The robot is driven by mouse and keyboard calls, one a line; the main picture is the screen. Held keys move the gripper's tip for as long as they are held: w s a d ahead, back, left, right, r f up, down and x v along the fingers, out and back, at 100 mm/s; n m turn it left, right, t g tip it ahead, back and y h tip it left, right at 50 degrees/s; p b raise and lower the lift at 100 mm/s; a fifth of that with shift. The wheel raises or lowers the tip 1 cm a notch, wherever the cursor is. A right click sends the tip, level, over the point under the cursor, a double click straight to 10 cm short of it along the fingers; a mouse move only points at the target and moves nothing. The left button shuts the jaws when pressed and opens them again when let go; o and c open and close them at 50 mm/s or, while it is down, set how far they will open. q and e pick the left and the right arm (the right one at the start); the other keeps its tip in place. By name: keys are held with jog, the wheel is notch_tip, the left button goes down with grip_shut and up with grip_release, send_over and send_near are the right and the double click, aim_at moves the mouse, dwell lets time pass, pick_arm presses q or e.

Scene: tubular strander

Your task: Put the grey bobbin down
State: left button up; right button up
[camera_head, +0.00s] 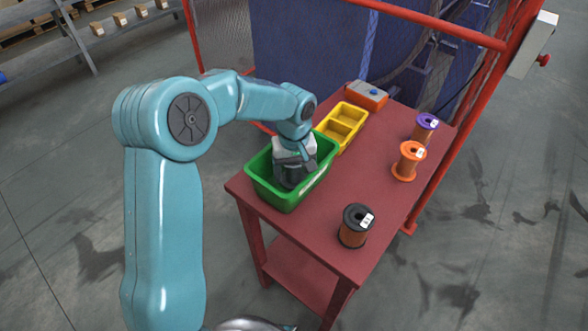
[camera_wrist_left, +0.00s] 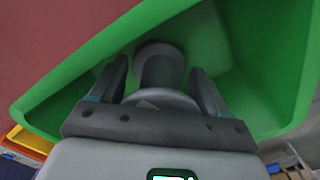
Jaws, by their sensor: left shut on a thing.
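My left gripper (camera_head: 291,174) reaches down into the green bin (camera_head: 272,195) at the left end of the red table. In the left wrist view the grey bobbin (camera_wrist_left: 158,72) is between the two fingers, and the gripper is shut on it. The green bin's walls (camera_wrist_left: 262,60) surround the bobbin and fingers there. Whether the bobbin touches the bin's floor I cannot tell. In the head view the gripper mostly hides the bobbin. My right gripper is not in view.
On the red table (camera_head: 310,215) stand a black-topped bobbin (camera_head: 353,235), an orange bobbin (camera_head: 405,170) and a purple bobbin (camera_head: 423,130). Red railings run behind and right.

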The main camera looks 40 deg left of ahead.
pick_arm(q)
jog(key=shift+s+f, duration=0.1)
jog(key=o, duration=0.7)
jog(key=shift+o, duration=0.4)
jog(key=shift+r, duration=0.45)
notch_tip(320, 180, up, 12)
jog(key=shift+f, duration=0.25)
